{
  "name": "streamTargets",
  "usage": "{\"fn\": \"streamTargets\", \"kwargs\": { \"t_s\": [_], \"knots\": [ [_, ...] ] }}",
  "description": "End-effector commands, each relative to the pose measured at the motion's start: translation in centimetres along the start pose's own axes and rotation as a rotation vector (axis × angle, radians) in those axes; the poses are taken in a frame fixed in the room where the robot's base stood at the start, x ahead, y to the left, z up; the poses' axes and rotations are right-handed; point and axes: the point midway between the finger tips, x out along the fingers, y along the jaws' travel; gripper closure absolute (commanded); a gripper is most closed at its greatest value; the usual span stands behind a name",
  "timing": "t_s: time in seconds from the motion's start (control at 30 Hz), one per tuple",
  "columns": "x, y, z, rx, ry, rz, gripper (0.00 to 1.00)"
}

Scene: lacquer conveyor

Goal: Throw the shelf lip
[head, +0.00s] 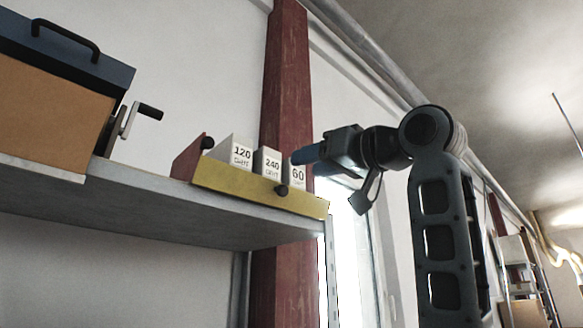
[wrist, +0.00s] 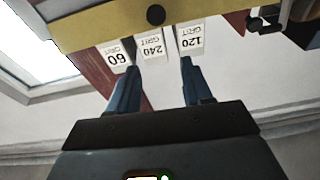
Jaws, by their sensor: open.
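The shelf lip is a yellow board (head: 240,192) along the front edge of a raised grey shelf, with a dark round knob (head: 282,190) on its face. The lip (wrist: 100,22) and knob (wrist: 155,15) also show at the top of the upside-down wrist view. Behind the lip stand three white grit blocks: 120 (head: 237,150), 240 (head: 268,162) and 60 (head: 297,174). My gripper (head: 303,156) is by the lip's right end, close to the 60 block in the picture. In the wrist view its blue fingers (wrist: 158,66) are apart with nothing between them; the knob lies beyond them.
A red end piece (head: 190,158) with a dark knob (head: 207,142) stands at the lip's left end. Farther left on the shelf (head: 130,200) is a box (head: 50,110) with a crank. A red post (head: 284,80) rises behind. The space below the shelf looks clear.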

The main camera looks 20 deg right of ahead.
Motion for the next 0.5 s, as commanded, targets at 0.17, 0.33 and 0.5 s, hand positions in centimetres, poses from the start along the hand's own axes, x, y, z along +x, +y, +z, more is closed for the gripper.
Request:
{"fn": "streamTargets", "kwargs": {
  "t_s": [0.17,0.33,0.5],
  "knots": [
    [-2.2,-0.6,1.7,-0.035,-0.153,0.013,0.5],
    [-2.6,-0.7,2.6,-0.044,-0.202,0.018,0.5],
    [-0.6,-0.7,3.0,-0.043,-0.205,0.018,0.5]
  ]
}}
